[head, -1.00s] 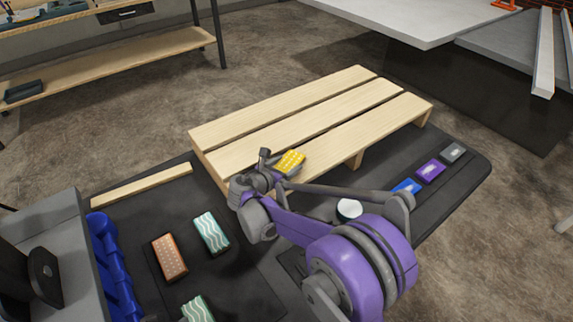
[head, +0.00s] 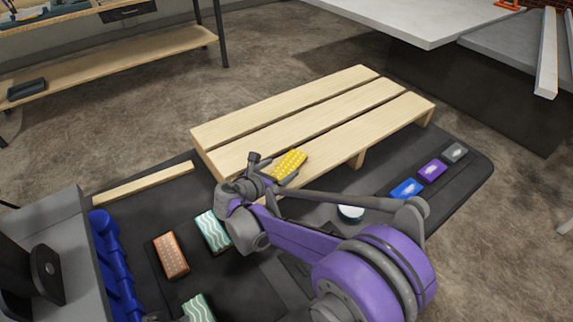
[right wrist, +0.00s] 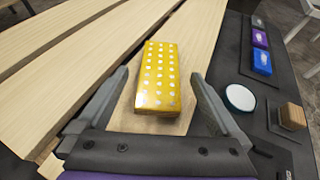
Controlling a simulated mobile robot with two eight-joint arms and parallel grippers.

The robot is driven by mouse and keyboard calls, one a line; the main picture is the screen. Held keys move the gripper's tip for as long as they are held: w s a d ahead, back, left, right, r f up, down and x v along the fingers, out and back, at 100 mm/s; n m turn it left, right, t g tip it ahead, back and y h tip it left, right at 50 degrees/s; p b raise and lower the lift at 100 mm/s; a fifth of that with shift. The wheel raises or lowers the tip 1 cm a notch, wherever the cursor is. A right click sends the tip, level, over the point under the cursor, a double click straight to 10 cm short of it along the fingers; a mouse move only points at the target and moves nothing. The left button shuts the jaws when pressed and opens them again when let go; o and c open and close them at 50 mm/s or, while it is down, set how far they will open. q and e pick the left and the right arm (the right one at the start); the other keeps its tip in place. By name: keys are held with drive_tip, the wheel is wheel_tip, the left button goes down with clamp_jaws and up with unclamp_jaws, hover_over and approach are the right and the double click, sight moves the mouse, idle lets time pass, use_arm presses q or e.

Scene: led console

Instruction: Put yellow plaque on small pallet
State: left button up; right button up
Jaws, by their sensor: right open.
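The yellow plaque (head: 290,163), with rows of white dots, lies on the front slat of the small pallet (head: 330,125), near its left end. In the right wrist view the plaque (right wrist: 159,77) lies flat on the wood of the pallet (right wrist: 100,62). My right gripper (head: 271,170) is open at the pallet's front edge, just behind the plaque. In the right wrist view its two fingers (right wrist: 160,90) stand wide apart on either side of the plaque's near end, with gaps on both sides. My left gripper is not in view.
On the dark mat (head: 465,172) lie an orange block (head: 171,254), teal wavy blocks (head: 212,230), a round white-topped piece (head: 351,212), and blue (head: 406,189), purple (head: 432,171) and grey (head: 455,152) blocks. A loose wooden strip (head: 143,184) lies left of the pallet. The pallet's other slats are bare.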

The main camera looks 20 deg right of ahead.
drive_tip(key=v, duration=0.6)
drive_tip(key=shift+s+a+r, duration=0.15)
drive_tip(key=shift+a, duration=0.1)
drive_tip(key=s+d+f+m+g+y, duration=0.1)
drive_tip(key=s+d+m+g+y, duration=0.1)
drive_tip(key=s+d+m, duration=0.4)
drive_tip(key=s+d+f+m+g+y, duration=0.2)
drive_tip(key=s+d+m+y, duration=0.1)
drive_tip(key=s+m, duration=0.4)
drive_tip(key=s+f+m+y, duration=0.2)
drive_tip(key=s+m, duration=0.4)
drive_tip(key=s, duration=0.2)
drive_tip(key=s+a+f+m+y, duration=0.1)
drive_tip(key=s+f+m+y, duration=0.1)
drive_tip(key=s+m, duration=0.5)
drive_tip(key=shift+s+a+m+y, duration=0.15)
drive_tip(key=shift+s+m+y, duration=0.2)
drive_tip(key=shift+y, duration=0.15)
